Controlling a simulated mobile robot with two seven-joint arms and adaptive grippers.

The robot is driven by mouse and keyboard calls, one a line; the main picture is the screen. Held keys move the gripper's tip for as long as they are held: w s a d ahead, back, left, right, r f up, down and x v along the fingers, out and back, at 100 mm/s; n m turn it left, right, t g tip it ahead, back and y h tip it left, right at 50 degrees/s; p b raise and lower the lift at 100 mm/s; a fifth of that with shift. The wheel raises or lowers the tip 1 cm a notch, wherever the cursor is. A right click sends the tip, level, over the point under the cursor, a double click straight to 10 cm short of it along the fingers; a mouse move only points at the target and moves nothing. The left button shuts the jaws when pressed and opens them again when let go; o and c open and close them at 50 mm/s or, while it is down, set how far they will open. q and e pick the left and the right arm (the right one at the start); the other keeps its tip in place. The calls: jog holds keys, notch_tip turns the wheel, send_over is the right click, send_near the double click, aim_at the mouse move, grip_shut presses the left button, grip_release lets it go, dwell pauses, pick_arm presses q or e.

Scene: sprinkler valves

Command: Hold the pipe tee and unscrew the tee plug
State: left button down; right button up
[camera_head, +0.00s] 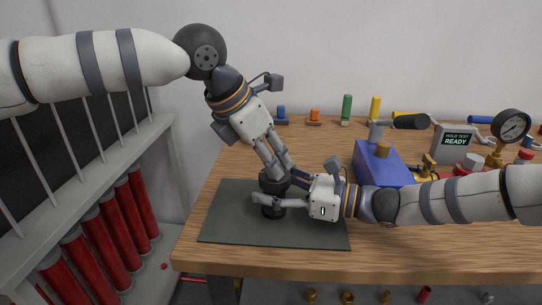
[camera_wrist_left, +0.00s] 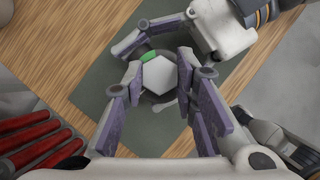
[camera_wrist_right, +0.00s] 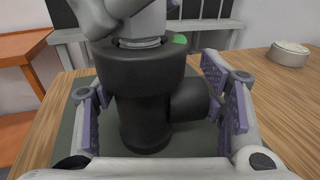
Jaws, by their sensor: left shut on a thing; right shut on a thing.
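The black pipe tee (camera_head: 273,211) stands upright on the dark green mat (camera_head: 225,225). In the right wrist view, the tee (camera_wrist_right: 145,75) fills the middle, with its side branch pointing right. A pale hexagonal plug (camera_wrist_left: 158,75) sits at its top, with a green mark (camera_wrist_left: 148,57) beside it. My left gripper (camera_head: 275,172) comes down from above and is shut on the plug; in the left wrist view its fingers flank the hexagon. My right gripper (camera_head: 273,192) reaches in from the right and is shut on the tee's body, one finger on each side.
A blue block (camera_head: 375,160) with brass parts stands right of the mat. A pressure gauge (camera_head: 511,124) and a display box reading "HOLD TEST READY" (camera_head: 454,144) stand at the right. Several coloured pieces, including a green one (camera_head: 346,108), line the back. Red pipes (camera_head: 115,215) stand in a rack at left.

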pick_arm(q)
jog(key=n+y, duration=0.1)
jog(key=n, duration=0.1)
jog(key=n+t, duration=0.1)
jog(key=n, duration=0.1)
jog(key=shift+d+n+t+y, duration=0.15)
jog(key=shift+n+t+y, duration=0.15)
jog(key=shift+y, duration=0.1)
pick_arm(e)
jog(key=shift+s, duration=0.1)
pick_arm(q)
jog(key=shift+r, duration=2.8)
pick_arm(e)
jog(key=o, duration=1.7)
